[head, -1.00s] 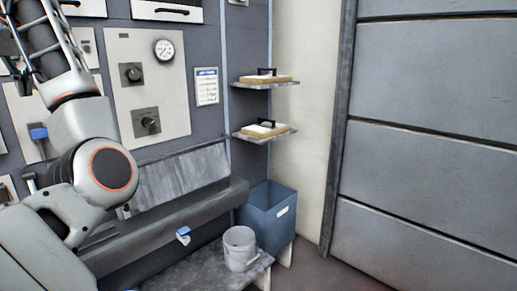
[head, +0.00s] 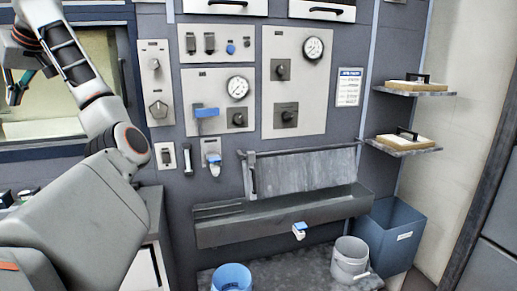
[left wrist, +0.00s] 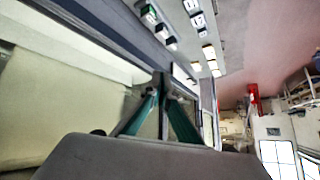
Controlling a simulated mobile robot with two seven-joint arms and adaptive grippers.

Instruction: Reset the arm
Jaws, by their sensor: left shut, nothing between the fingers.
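My left arm rises from the lower left of the head view and bends up and back. My left gripper (head: 14,94) is at the far left edge, in front of the tunnel window. In the left wrist view its two teal fingers (left wrist: 163,84) come together at the tips, with nothing between them. My right gripper is in neither view.
A control panel (head: 289,80) with gauges and knobs fills the wall. A grey trough (head: 285,213) has a blue-handled tap (head: 299,230) below it. A blue bucket (head: 231,278), a grey bucket (head: 350,260) and a blue bin (head: 392,236) stand low. Two shelves (head: 405,147) hold boards.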

